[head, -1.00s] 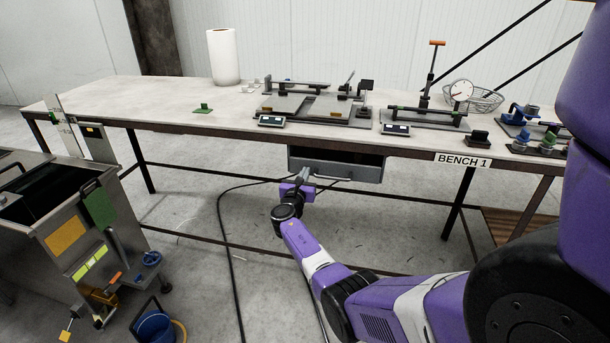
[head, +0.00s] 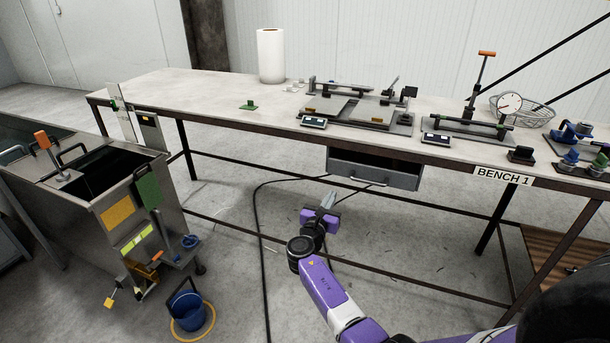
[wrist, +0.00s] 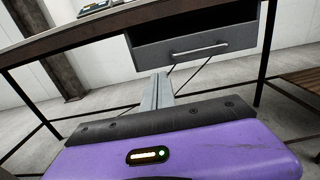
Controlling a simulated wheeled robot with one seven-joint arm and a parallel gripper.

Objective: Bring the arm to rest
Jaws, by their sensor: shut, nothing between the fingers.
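My gripper (head: 328,200) is at the end of my purple and white arm, in front of the bench and below its drawer in the head view. Its grey fingers are together and nothing is between them; they also show in the wrist view (wrist: 157,90). The grey drawer (head: 376,174) hangs under the bench top and stands partly open. In the wrist view the drawer front (wrist: 195,50) with its bar handle is beyond the fingertips, and the fingers look apart from it.
The bench (head: 195,88) carries a paper towel roll (head: 271,56), fixtures, small displays and a wire basket (head: 530,113). A steel cart (head: 112,228) stands at left, with a blue bucket (head: 186,308) on the floor beside it. A black cable (head: 257,230) runs down to the floor.

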